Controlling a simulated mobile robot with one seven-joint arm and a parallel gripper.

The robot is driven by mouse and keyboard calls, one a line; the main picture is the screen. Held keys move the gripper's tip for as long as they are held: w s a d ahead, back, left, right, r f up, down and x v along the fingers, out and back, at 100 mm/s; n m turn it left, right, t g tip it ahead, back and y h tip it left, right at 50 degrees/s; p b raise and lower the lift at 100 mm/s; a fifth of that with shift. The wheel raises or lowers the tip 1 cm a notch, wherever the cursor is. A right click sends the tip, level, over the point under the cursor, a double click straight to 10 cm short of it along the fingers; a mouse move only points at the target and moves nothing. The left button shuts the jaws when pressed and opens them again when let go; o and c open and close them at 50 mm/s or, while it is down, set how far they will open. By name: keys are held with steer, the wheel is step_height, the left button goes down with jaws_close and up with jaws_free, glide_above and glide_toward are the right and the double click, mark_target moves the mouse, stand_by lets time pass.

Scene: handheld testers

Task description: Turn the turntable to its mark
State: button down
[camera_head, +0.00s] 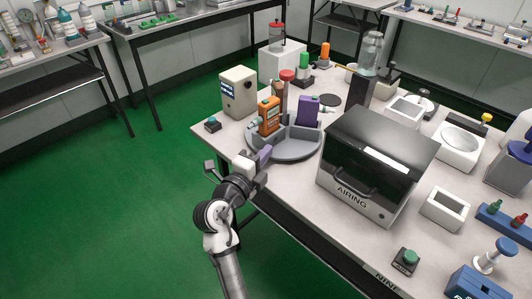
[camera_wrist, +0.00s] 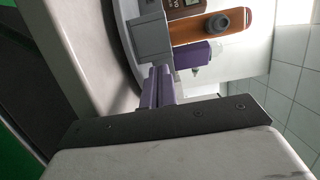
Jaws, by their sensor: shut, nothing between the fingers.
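The turntable (camera_head: 296,152) is a round grey disc near the left front corner of the white bench. It carries an orange handheld tester (camera_head: 268,116), a purple tester (camera_head: 307,111) and a dark item with a red top (camera_head: 287,76). My gripper (camera_head: 267,151) has purple fingers and is shut and empty at the disc's front left rim; I cannot tell whether it touches. In the wrist view the shut fingers (camera_wrist: 160,70) point toward a grey block (camera_wrist: 150,38), with the orange tester (camera_wrist: 205,27) beyond. I cannot make out the mark.
A beige box (camera_head: 239,92) stands behind the turntable's left side, with a small green-button box (camera_head: 212,124) before it. A large dark-lidded machine labelled AIRING (camera_head: 375,165) stands close on the right. Clear bench lies at the left front edge.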

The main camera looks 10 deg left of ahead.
mark_target(259, 144)
steer(key=shift+a, duration=0.15)
steer(key=shift+w+a+m+h, duration=0.1)
steer(key=shift+a+m+h, duration=0.05)
steer(key=shift+m+h, duration=0.2)
steer(key=shift+w+a+m+g+h+b, duration=0.1)
steer(key=shift+a+m+g+h+b, duration=0.15)
steer(key=shift+g+h+b, duration=0.15)
steer(key=shift+w+a+m+g+h+b, duration=0.3)
steer(key=shift+a+m+h+b, duration=0.15)
steer(key=shift+a+h, duration=0.2)
steer(key=shift+w+a+f+m+g+h+b, duration=0.15)
steer(key=shift+w+a+m+g+h+b, duration=0.25)
steer(key=shift+a+h+b, duration=0.3)
steer(key=w+a+b, duration=0.1)
steer(key=b, duration=0.1)
steer(key=w+a+b, duration=0.1)
steer(key=b, duration=0.2)
steer(key=shift+w+a, duration=0.2)
steer(key=shift+a, duration=0.2)
steer(key=shift+w+a+b, duration=0.65)
steer(key=shift+w+b, duration=0.35)
steer(key=shift+b, duration=0.5)
steer(key=shift+w, duration=0.1)
